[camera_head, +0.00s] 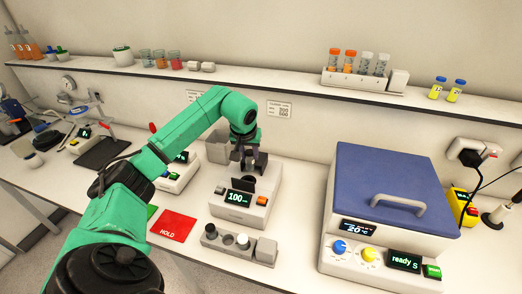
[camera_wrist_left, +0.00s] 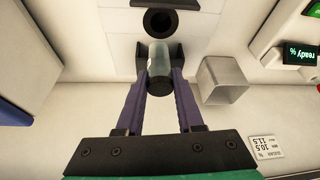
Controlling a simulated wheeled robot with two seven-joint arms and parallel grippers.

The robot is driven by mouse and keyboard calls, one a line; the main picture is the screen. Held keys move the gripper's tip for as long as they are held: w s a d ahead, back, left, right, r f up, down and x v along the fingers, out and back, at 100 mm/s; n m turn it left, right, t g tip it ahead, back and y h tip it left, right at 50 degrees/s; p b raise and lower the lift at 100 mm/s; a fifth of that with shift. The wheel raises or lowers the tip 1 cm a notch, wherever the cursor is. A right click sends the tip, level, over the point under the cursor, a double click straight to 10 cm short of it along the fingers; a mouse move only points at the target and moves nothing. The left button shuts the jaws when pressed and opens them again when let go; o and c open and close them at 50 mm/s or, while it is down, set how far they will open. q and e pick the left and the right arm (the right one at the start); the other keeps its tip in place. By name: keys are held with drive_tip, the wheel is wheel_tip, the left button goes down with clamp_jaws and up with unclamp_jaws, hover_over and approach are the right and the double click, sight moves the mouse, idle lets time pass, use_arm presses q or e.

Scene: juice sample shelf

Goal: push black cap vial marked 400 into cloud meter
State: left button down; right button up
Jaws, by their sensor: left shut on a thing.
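My left gripper (camera_head: 249,160) is over the back of the grey-white meter (camera_head: 232,211), whose small screen (camera_head: 239,198) reads 100. In the left wrist view the gripper (camera_wrist_left: 159,54) is shut on a pale, clear vial (camera_wrist_left: 159,60) with a black end (camera_wrist_left: 161,88), which I take to be its cap. No 400 mark can be read. A dark round opening (camera_wrist_left: 160,22) lies just beyond the fingertips, and the vial appears outside it. In the head view the gripper and arm hide the vial. My right gripper is not in view.
A small grey rack (camera_head: 221,248) with dark- and white-topped pieces stands in front of the meter. A square open metal cup (camera_wrist_left: 222,80) is beside the gripper. A blue-lidded box (camera_head: 385,185) stands right; a red HOLD mat (camera_head: 173,226) lies left.

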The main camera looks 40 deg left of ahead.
sight(247, 166)
use_arm(q)
drive_tip(key=shift+f, duration=0.15)
drive_tip(key=f+b, duration=0.2)
drive_tip(key=s+f+b, duration=0.1)
drive_tip(key=shift+s+f+b, duration=0.1)
drive_tip(key=shift+f+b, duration=0.25)
drive_tip(key=shift+s+r, duration=0.2)
drive_tip(key=shift+s, duration=0.15)
drive_tip(key=shift+d, duration=0.1)
drive_tip(key=shift+w+p, duration=0.2)
drive_tip(key=shift+p, duration=0.15)
drive_tip(key=shift+f, duration=0.1)
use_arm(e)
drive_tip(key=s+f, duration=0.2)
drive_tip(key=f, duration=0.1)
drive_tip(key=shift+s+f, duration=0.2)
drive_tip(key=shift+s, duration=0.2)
